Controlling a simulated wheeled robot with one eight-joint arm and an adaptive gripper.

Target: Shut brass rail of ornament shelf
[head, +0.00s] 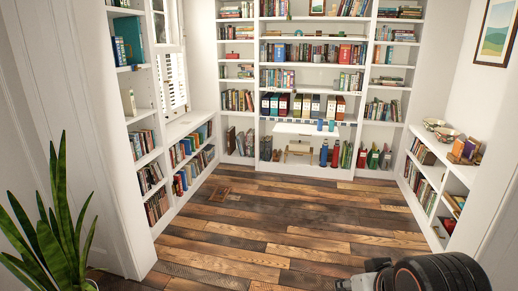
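A white board or drawer front (300,129) stands out from the middle bookcase at the back wall, below a row of binders. Two small blue objects (325,125) show at its right part. I cannot make out a brass rail on it at this size, nor tell for sure that it is the ornament shelf. A light wooden piece (299,150) shows beneath the board. Dark parts of my own arm show at the bottom right, far from the bookcase. My gripper's fingers are not in view.
The plank floor (290,220) is open up to the bookcase, with a small brown patch (226,193) at left. Low white shelves line both sides; ornaments (464,150) stand on the right one. A tall plant (55,235) is at front left.

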